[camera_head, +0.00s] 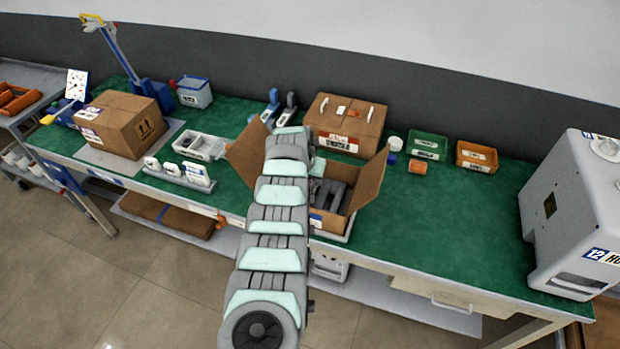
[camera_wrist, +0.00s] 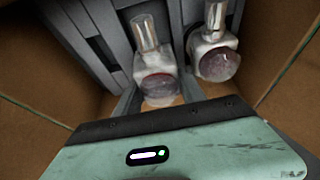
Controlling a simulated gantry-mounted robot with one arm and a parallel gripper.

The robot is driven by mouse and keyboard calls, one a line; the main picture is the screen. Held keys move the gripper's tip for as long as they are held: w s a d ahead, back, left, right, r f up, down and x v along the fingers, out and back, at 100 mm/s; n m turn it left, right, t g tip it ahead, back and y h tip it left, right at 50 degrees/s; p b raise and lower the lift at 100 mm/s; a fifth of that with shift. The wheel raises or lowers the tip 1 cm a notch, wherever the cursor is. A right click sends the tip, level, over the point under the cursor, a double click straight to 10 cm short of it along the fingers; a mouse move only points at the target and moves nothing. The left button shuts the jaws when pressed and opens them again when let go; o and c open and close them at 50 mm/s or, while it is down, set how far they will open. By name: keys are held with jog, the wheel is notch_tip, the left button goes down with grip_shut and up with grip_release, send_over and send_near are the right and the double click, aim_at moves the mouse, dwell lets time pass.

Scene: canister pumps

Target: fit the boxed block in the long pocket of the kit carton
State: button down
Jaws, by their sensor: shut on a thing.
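The kit carton (camera_head: 343,221) stands open on the bench with its flaps spread, grey inserts inside it. My arm reaches over its left side and hides part of it; my gripper is hidden in the head view. In the wrist view my gripper (camera_wrist: 159,88) points down into the carton (camera_wrist: 38,50), with brown walls on both sides. It is shut on a piece with a white body and purplish round end (camera_wrist: 158,84), which I take for part of the boxed block. A similar white fitting (camera_wrist: 214,56) is just right of it. The block's outline and the long pocket cannot be told apart.
A closed carton (camera_head: 347,122) stands just behind the kit carton. Green (camera_head: 428,144) and orange (camera_head: 477,156) bins and small items are to its right. Another box (camera_head: 122,124) and a white tray (camera_head: 200,146) are left. The green bench is clear toward the white machine (camera_head: 580,215).

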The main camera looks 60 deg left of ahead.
jog(key=shift+f, duration=0.2)
dwell(0.5)
jog(key=shift+f+b, duration=0.3)
jog(key=shift+b, duration=0.2)
